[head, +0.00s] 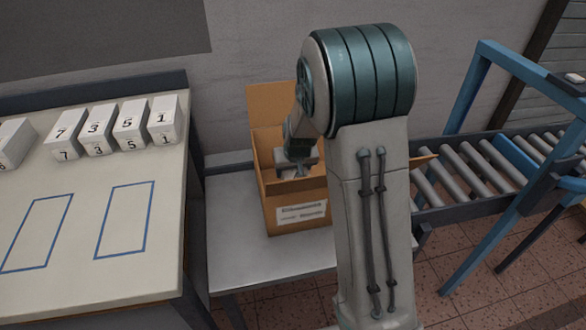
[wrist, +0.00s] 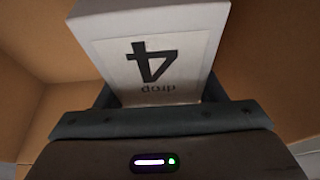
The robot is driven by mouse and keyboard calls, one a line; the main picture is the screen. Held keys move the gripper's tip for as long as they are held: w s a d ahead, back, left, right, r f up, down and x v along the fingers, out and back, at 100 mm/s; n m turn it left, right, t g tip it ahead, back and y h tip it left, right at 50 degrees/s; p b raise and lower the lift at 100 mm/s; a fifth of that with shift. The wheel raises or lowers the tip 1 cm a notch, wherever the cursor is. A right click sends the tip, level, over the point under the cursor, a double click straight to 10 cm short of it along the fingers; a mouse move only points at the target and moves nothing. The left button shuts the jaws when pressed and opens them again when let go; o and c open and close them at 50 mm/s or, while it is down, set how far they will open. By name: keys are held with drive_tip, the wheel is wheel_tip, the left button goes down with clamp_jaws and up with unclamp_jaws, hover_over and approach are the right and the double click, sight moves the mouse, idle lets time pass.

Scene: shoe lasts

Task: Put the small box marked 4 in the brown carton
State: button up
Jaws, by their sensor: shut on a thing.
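The small white box marked 4 (wrist: 155,60) fills the upper middle of the wrist view, its 4 upside down there. My gripper (wrist: 155,108) is shut on it. In the head view my gripper (head: 297,168) is at the open top of the brown carton (head: 297,213), and the box in it is mostly hidden. The carton stands with its flaps open and a white label on its front. Brown carton walls surround the box in the wrist view (wrist: 270,60). I cannot tell whether the box touches the carton floor.
The carton stands on a grey table (head: 235,262). At the left, a pale worktop (head: 85,185) with blue outlined rectangles holds several white numbered boxes (head: 128,125). A roller conveyor (head: 470,165) with a blue frame is at the right. My arm hides part of the carton's right side.

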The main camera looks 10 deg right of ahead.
drive_tip(key=o, duration=1.1)
drive_tip(key=shift+f, duration=0.1)
drive_tip(key=shift+r+p, duration=0.55)
drive_tip(key=p+v, duration=0.1)
drive_tip(key=v, duration=1.1)
drive_tip(key=shift+r, duration=0.15)
